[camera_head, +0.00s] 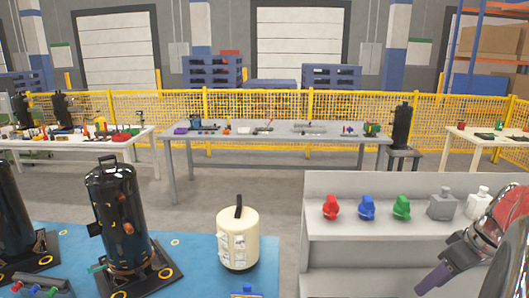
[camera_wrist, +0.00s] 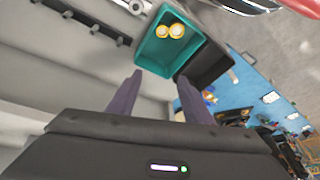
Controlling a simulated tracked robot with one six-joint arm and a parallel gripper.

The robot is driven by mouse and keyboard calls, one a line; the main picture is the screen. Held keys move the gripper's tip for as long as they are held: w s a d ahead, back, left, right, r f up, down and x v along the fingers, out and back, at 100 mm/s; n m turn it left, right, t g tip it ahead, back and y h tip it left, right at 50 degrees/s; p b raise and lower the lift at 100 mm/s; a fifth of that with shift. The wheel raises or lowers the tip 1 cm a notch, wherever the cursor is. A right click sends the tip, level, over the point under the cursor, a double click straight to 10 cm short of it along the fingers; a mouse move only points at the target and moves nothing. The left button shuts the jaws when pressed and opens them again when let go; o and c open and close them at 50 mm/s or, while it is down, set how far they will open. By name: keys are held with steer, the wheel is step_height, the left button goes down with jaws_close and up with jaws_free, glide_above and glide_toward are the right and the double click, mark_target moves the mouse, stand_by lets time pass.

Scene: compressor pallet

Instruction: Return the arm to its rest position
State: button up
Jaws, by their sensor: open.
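My gripper (camera_head: 432,281) shows at the lower right of the head view, in front of the grey shelf unit, with my arm coming in from the right edge. In the wrist view my gripper (camera_wrist: 160,78) has its two dark fingers apart with nothing between them. The fingers point toward a teal bin (camera_wrist: 150,62) that holds two yellow round pieces (camera_wrist: 170,31). A black bin (camera_wrist: 218,72) sits beside the teal one. Only the end of my arm shows.
The shelf unit (camera_head: 400,186) carries red (camera_head: 331,207), blue (camera_head: 367,207) and green (camera_head: 402,207) pieces and a grey block (camera_head: 441,204). Left of it a blue surface (camera_head: 190,262) carries a black cylinder (camera_head: 122,218) and a cream canister (camera_head: 238,238). Tables stand behind.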

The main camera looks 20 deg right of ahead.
steer(key=s+a+t, duration=0.1)
steer(key=a, duration=1.6)
steer(key=s+a+r+m+t+h, duration=0.1)
steer(key=s+a, duration=0.1)
steer(key=a, duration=1.6)
steer(key=shift+s+r+h, duration=0.15)
steer(key=shift+r+h, duration=0.1)
steer(key=shift+h, duration=0.05)
